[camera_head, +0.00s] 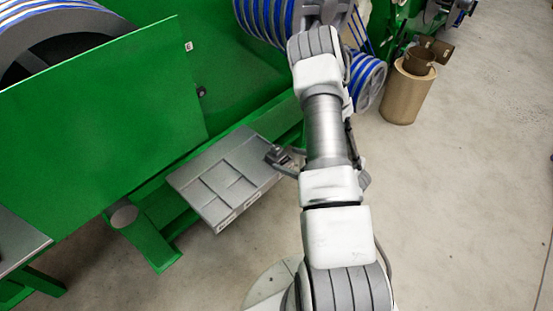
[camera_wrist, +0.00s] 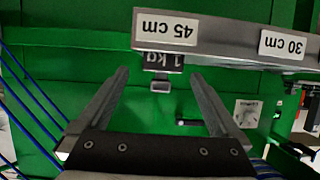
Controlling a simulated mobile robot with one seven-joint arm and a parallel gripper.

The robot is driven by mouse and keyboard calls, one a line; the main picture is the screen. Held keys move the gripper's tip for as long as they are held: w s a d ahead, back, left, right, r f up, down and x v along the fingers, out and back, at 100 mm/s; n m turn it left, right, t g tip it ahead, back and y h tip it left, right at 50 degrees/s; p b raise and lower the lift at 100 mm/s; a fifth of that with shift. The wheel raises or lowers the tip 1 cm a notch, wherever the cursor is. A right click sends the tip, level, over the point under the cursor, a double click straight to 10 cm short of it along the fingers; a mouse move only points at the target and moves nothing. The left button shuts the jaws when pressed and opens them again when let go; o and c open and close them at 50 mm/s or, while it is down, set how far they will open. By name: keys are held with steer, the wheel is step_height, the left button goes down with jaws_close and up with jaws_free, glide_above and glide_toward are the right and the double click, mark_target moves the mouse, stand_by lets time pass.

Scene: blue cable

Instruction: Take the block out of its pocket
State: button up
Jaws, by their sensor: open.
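The block (camera_wrist: 163,62), dark and marked "1 kg", shows in the wrist view just under the edge of a grey tray, with a small grey piece at its end. My gripper (camera_wrist: 160,76) is open, with one finger on each side of the block in the picture. I see no finger touching it, and I cannot tell the depth between them. In the head view the grey tray (camera_head: 208,203) has several shallow pockets, and my gripper (camera_head: 279,156) is at its right corner. The block's own pocket cannot be made out.
Labels "45 cm" (camera_wrist: 167,30) and "30 cm" (camera_wrist: 282,45) are on the tray's edge. A green machine panel (camera_head: 120,100) stands to the left. Blue cable reels (camera_head: 368,80) are behind my arm. A brown bin (camera_head: 408,92) stands at right. The right floor is clear.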

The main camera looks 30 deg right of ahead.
mark_target(279, 155)
steer(key=shift+a+r+b+x, duration=0.1)
steer(key=shift+b+x, duration=0.4)
steer(key=shift+x, duration=0.9)
steer(key=shift+a+r+b+x, duration=0.1)
steer(key=shift+b+x, duration=0.4)
steer(key=shift+x, duration=0.95)
jaws_close()
steer(key=shift+r, duration=0.15)
